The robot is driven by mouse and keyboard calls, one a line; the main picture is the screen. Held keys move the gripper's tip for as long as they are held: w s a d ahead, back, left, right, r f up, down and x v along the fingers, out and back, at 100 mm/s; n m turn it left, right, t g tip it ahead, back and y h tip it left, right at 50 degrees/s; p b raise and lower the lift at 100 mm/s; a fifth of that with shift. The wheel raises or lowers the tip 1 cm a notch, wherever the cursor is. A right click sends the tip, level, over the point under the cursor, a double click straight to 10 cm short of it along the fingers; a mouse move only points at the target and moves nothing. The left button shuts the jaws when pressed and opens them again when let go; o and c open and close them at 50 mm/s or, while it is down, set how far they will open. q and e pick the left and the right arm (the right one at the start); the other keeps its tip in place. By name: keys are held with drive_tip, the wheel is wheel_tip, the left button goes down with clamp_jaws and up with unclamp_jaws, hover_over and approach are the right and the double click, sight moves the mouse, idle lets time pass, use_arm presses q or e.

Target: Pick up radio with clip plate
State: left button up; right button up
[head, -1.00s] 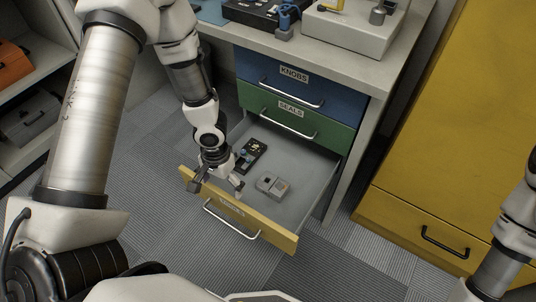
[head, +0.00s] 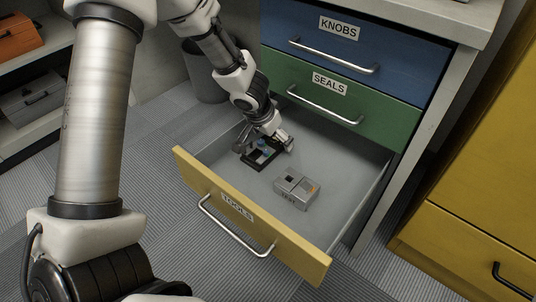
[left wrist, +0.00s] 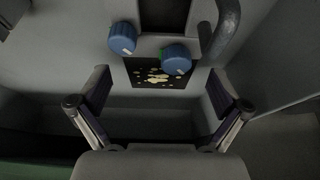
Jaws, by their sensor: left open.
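A dark radio-like unit (head: 262,158) lies in the open yellow drawer, partly hidden by my left gripper (head: 264,146). In the left wrist view it shows two blue knobs (left wrist: 123,38), a black plate with cream specks (left wrist: 157,76), a dark panel (left wrist: 163,14) and a grey curved bar (left wrist: 226,28). I cannot tell which part is a clip plate. My left gripper also shows in the left wrist view (left wrist: 158,84), its fingers spread on either side of the speckled plate, with nothing held. My right gripper is out of view.
The yellow drawer front (head: 290,243) is labelled TOOLS. A grey box (head: 297,188) lies in the drawer to the right of the dark unit. Shut green SEALS (head: 345,100) and blue KNOBS (head: 385,58) drawers stand above. A yellow cabinet (head: 465,215) stands at right.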

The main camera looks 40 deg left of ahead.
use_arm(q)
drive_tip(key=shift+w+f, duration=0.15)
drive_tip(key=shift+f, duration=0.15)
drive_tip(key=shift+r, duration=0.15)
drive_tip(key=c, duration=1.5)
drive_tip(key=shift+r, duration=0.1)
